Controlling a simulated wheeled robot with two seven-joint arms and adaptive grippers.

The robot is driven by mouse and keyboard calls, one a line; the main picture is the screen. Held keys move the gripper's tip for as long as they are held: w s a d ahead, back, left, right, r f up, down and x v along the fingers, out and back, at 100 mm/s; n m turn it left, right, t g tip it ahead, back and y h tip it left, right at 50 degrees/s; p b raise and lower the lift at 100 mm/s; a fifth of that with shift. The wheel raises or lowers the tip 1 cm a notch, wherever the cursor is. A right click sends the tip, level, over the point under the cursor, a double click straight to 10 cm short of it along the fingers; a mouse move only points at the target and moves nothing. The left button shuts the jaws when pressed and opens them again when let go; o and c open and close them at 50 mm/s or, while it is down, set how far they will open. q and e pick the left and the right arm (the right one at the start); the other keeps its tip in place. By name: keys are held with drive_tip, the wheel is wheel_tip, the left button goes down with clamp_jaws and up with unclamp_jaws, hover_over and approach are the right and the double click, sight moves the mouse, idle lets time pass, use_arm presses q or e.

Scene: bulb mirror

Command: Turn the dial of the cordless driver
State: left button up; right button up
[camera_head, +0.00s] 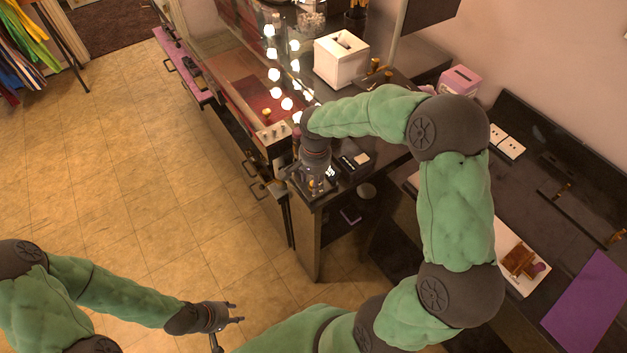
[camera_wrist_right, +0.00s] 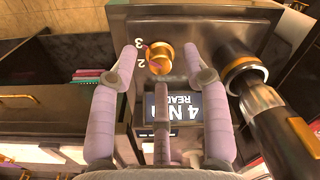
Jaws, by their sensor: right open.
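A gold dial (camera_wrist_right: 160,58) with a pale pointer mark sits on a grey metal unit (camera_wrist_right: 215,25) in the right wrist view, with the numbers 3 and 2 to its left. A lit display (camera_wrist_right: 182,107) below reads "4 N" and part of another word, upside down. A black and gold cylindrical tool (camera_wrist_right: 262,100), perhaps the driver, stands right of the dial. My right gripper (camera_wrist_right: 164,62) is open with its fingers spread around the dial; contact cannot be told. It also shows at the counter's end in the head view (camera_head: 314,182). My left gripper (camera_head: 235,312) is open and empty above the floor.
A white tissue box (camera_head: 340,62) and lit bulbs (camera_head: 274,75) stand behind my right gripper. A small dark box (camera_head: 354,162) lies just right of it. A purple sheet (camera_head: 585,305) and a white tray (camera_head: 520,262) are at far right.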

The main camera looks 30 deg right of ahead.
wheel_tip(320, 180, up, 11)
drive_tip(key=shift+s, duration=0.15)
drive_tip(key=shift+d, duration=0.1)
idle(0.6)
